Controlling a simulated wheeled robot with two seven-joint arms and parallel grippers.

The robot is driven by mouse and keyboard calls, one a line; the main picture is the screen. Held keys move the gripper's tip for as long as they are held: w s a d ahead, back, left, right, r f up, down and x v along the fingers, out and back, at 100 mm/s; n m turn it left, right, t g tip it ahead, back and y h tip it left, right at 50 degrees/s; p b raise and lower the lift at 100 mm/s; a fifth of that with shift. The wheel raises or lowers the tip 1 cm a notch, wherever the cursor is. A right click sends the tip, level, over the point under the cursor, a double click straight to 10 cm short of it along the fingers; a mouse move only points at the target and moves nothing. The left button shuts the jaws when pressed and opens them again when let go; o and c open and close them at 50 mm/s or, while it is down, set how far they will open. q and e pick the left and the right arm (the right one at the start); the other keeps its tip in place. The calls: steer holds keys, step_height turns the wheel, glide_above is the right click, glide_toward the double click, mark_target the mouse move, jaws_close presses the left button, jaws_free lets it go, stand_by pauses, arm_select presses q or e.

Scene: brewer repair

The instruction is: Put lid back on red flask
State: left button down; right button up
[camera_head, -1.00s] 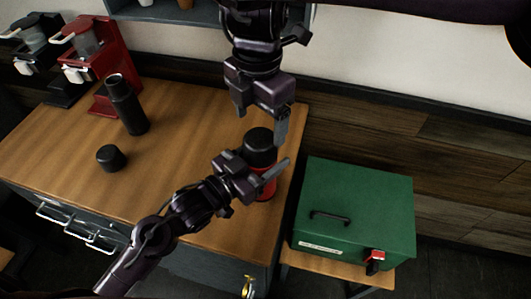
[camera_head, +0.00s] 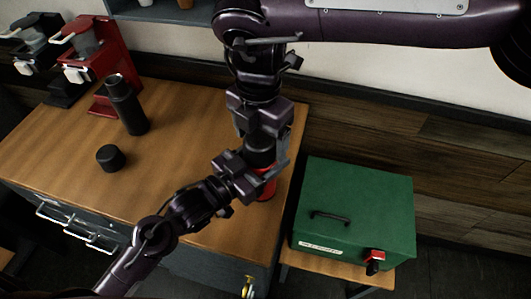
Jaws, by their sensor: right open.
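The red flask (camera_head: 266,189) stands upright near the right edge of the wooden table. Its black top (camera_head: 260,157) shows above the red body, partly hidden by my grippers. I cannot tell whether the lid is seated or loose. My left gripper (camera_head: 262,172) comes in from the lower left and is around the flask just below the black top; one finger lies across its front, the other is mostly hidden. My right gripper (camera_head: 262,140) points down from above, open, with its fingers around the black top.
A black flask (camera_head: 126,105) stands open on the table, with a separate black lid (camera_head: 110,158) in front of it. A red brewer (camera_head: 100,60) stands at the back left. A green box (camera_head: 355,212) sits on a low stand to the right. The table's middle is clear.

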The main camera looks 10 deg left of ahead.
steer(key=shift+f, duration=1.15)
steer(key=c, duration=1)
steer(key=shift+m, duration=1)
steer(key=o, duration=1.2)
